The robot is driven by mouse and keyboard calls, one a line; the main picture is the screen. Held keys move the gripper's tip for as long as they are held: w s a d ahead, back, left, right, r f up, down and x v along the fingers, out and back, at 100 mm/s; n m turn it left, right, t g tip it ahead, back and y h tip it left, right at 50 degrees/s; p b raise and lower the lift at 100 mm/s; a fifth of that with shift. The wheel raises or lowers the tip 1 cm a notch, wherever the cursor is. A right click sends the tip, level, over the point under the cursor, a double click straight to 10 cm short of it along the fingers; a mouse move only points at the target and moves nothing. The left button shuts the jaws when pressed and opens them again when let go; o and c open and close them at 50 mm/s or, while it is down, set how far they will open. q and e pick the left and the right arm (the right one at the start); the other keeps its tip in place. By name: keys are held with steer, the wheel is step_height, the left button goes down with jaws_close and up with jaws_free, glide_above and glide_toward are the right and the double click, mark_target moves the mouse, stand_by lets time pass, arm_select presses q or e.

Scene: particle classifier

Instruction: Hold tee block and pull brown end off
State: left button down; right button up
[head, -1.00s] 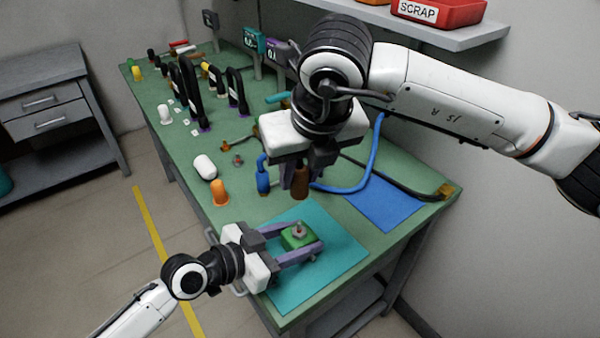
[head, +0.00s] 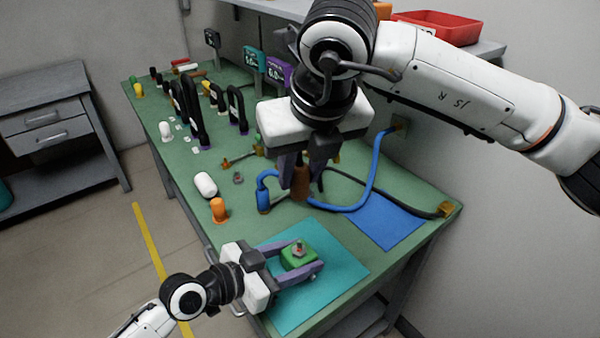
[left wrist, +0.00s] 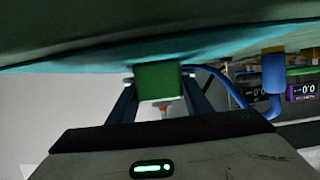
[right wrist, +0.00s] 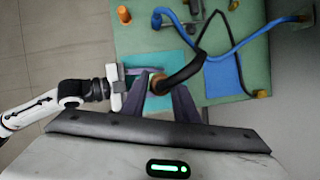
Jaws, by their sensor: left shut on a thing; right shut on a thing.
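The green tee block (head: 299,252), with a metal fitting and a reddish spot on top, is between the purple fingers of my left gripper (head: 298,260), over the teal mat. It also shows between the fingers in the left wrist view (left wrist: 158,80). My right gripper (head: 300,175) is shut on the brown end (head: 300,183) of the black hose and holds it above and apart from the block. In the right wrist view the brown end (right wrist: 158,85) is between the fingers, and the black hose (right wrist: 185,72) curves away from it.
The teal mat (head: 345,270) lies at the bench's front, with a blue mat (head: 385,222) behind to the right. A blue hose (head: 345,208) ends in an upright blue end beside my right gripper. Orange (head: 219,211) and white (head: 205,185) cylinders stand left. A red bin (head: 440,28) sits on the shelf.

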steer(key=shift+r, duration=1.5)
arm_select(q)
steer(key=c, duration=0.8)
jaws_free()
steer(key=shift+c, duration=0.2)
steer(key=shift+a, duration=0.1)
